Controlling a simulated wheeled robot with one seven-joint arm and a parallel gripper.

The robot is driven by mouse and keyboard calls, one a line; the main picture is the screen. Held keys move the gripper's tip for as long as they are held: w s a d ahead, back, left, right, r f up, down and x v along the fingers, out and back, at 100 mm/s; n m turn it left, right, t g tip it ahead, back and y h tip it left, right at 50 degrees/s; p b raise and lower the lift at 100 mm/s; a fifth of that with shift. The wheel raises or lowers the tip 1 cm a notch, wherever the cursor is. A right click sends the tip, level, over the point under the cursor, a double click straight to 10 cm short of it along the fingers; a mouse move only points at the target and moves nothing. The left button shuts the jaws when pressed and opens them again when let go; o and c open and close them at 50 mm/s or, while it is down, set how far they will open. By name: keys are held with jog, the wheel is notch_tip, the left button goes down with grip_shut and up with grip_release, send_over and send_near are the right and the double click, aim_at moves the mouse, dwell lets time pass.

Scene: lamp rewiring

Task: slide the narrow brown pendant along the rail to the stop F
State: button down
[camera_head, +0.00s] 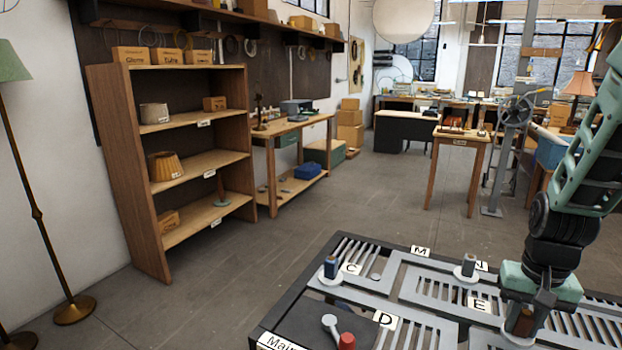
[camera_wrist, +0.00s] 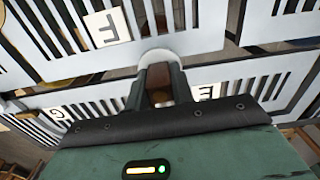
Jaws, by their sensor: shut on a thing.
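The narrow brown pendant (camera_head: 524,322) stands on a pale round base on the slotted panel, at the lower right of the head view. My gripper (camera_head: 538,302) reaches down to it from above and is shut on it. In the wrist view the brown pendant (camera_wrist: 158,82) shows between the two dark fingers (camera_wrist: 158,88), which partly hide it. The label F (camera_wrist: 108,28) lies on the panel at the upper left of the wrist view, apart from the pendant. Label E (camera_wrist: 207,92) is close on the right. F cannot be made out in the head view.
A blue piece (camera_head: 331,267) stands by label C and another small piece (camera_head: 468,264) between M and N. A red knob (camera_head: 346,341) and a grey lever (camera_head: 330,325) are near D. Slots run across the panel. A shelf (camera_head: 170,150) stands well away.

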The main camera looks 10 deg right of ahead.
jog(key=shift+s+d+b, duration=0.3)
jog(key=shift+s+d, duration=0.45)
jog(key=shift+d, duration=0.3)
jog(key=shift+s+d+b, duration=0.25)
jog(key=shift+s+d, duration=0.45)
jog(key=shift+d, duration=0.3)
jog(key=c, duration=1.1)
grip_release()
